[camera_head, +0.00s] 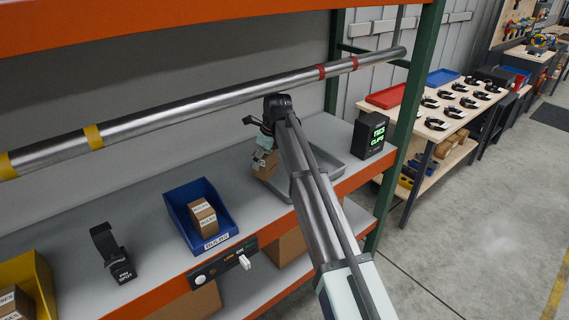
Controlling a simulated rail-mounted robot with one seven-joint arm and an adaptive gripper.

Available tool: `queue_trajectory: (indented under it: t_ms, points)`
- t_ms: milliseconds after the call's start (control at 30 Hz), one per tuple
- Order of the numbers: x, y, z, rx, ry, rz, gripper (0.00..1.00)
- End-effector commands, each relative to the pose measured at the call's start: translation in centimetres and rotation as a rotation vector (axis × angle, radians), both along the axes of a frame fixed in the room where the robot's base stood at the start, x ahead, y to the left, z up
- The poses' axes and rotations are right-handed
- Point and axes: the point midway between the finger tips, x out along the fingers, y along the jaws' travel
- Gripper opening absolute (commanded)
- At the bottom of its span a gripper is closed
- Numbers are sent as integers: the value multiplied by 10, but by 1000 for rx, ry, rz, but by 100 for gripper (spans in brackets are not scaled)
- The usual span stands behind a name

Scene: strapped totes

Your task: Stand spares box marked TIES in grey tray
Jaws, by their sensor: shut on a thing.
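My gripper (263,157) is shut on a small brown cardboard box (265,170) above the shelf, at the left side of the grey tray. The box looks slightly tilted, and no readable marking shows on it. The grey tray (334,165) lies on the shelf, with its middle hidden behind my arm. I cannot tell whether the box touches the tray. A dark display box (370,135) to the right of the tray shows green text that seems to read TIES and CLIPS.
A blue bin (178,215) marked BULBS holds brown boxes (203,218). A black stand (112,252) and a yellow bin (42,285) are further left. A metal pipe (220,97) runs above the shelf. A control panel (222,267) sits on the orange front edge.

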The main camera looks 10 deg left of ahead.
Motion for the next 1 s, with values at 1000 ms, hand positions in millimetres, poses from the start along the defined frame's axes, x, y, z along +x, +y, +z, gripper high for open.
queue_trajectory:
  t_ms: [1000]
  points:
    - [59, -63, -64, 0, 3, 2, 41]
